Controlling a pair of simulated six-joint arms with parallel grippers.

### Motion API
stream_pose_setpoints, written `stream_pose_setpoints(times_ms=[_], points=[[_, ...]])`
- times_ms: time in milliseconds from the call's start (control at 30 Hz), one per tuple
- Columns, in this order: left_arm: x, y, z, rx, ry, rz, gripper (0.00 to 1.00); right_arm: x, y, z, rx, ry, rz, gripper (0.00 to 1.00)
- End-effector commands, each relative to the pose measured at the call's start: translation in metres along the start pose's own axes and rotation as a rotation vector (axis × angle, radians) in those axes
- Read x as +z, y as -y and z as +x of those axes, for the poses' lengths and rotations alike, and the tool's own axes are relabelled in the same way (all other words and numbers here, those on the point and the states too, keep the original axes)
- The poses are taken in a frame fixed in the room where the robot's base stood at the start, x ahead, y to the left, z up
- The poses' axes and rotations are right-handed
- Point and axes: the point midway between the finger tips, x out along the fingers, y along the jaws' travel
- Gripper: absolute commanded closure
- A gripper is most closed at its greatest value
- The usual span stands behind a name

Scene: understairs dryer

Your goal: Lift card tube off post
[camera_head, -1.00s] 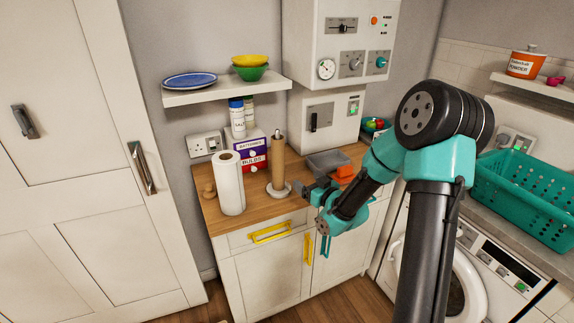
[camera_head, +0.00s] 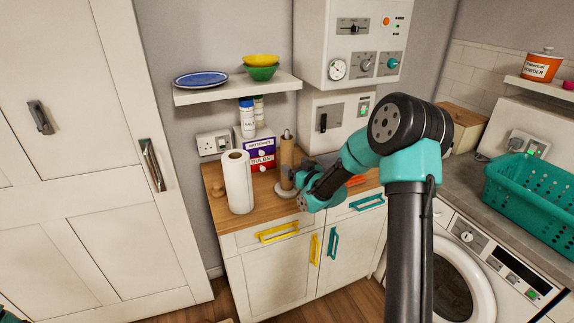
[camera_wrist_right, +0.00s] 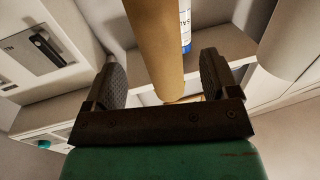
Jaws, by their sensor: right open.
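The brown card tube (camera_head: 287,152) stands upright on a post with a round pale base (camera_head: 285,190) on the wooden worktop; the post's dark tip shows at its top. My right gripper (camera_head: 294,177) is at the tube's lower right, its fingers partly hidden in the head view. In the right wrist view the tube (camera_wrist_right: 155,40) runs between the two spread fingers of my right gripper (camera_wrist_right: 160,70). The jaws are open, with a visible gap on each side of the tube.
A white paper roll (camera_head: 237,182) stands close on the tube's left. A purple and red box (camera_head: 260,154) with shakers (camera_head: 247,115) is behind. The shelf (camera_head: 238,89) with a blue plate and bowls hangs above. A grey control box (camera_head: 338,120) stands behind my right arm.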

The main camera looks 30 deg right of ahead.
Motion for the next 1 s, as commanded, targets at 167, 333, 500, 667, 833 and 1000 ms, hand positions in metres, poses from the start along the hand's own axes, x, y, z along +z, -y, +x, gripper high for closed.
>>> stream_pose_setpoints(times_ms=[167,333,500,667,833,1000], points=[[0.000,0.000,0.000,0.000,0.000,0.000,0.57,0.000,0.000,0.008,0.001,0.000,0.000,0.19],[0.000,0.000,0.000,0.000,0.000,0.000,0.57,0.000,0.000,0.008,0.001,0.000,0.000,0.19],[0.000,0.000,0.000,0.000,0.000,0.000,0.57,0.000,0.000,0.012,0.000,0.000,0.000,0.19],[0.000,0.000,0.000,0.000,0.000,0.000,0.57,0.000,0.001,0.030,-0.001,-0.001,-0.001,0.19],[0.000,0.000,0.000,0.000,0.000,0.000,0.57,0.000,0.001,0.053,-0.001,-0.001,-0.001,0.19],[0.000,0.000,0.000,0.000,0.000,0.000,0.57,0.000,0.000,0.060,0.001,0.000,0.000,0.19]])
